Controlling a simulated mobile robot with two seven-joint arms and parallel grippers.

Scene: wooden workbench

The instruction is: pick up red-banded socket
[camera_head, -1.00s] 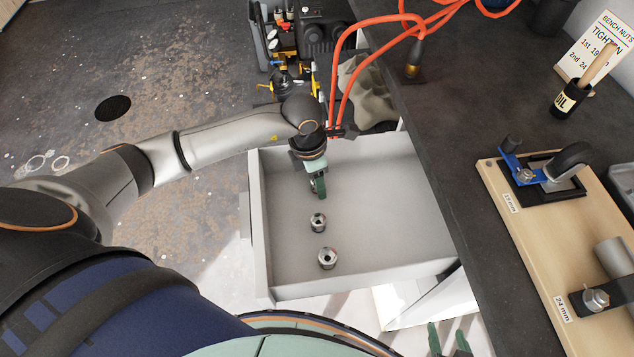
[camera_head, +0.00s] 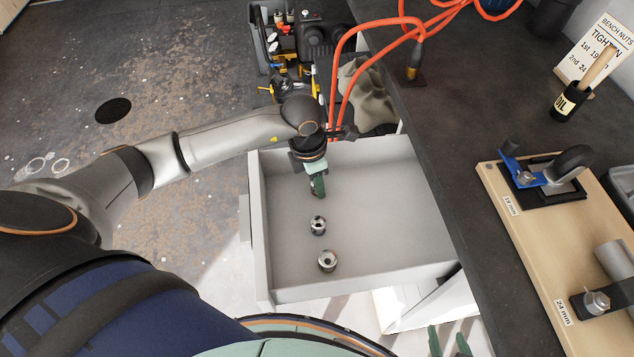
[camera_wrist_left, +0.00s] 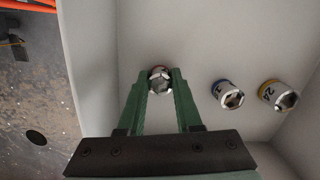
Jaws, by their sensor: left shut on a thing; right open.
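The red-banded socket (camera_wrist_left: 160,79) is between the fingertips of my left gripper (camera_wrist_left: 160,84) in the left wrist view; a bit of its red band shows at the top. My left gripper (camera_head: 318,192) is shut on it, low in the open grey drawer. The socket is hidden behind the fingers in the head view. My right gripper (camera_head: 450,343) is open at the bottom edge of the head view, with only its fingertips showing.
Two other sockets stand in the drawer (camera_head: 375,225): a blue-banded one (camera_wrist_left: 228,94) and a yellow-banded one (camera_wrist_left: 278,95). The drawer's right part is bare. The dark workbench (camera_head: 455,150) holds a wooden board (camera_head: 530,240) with bolts and an oil bottle (camera_head: 567,101).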

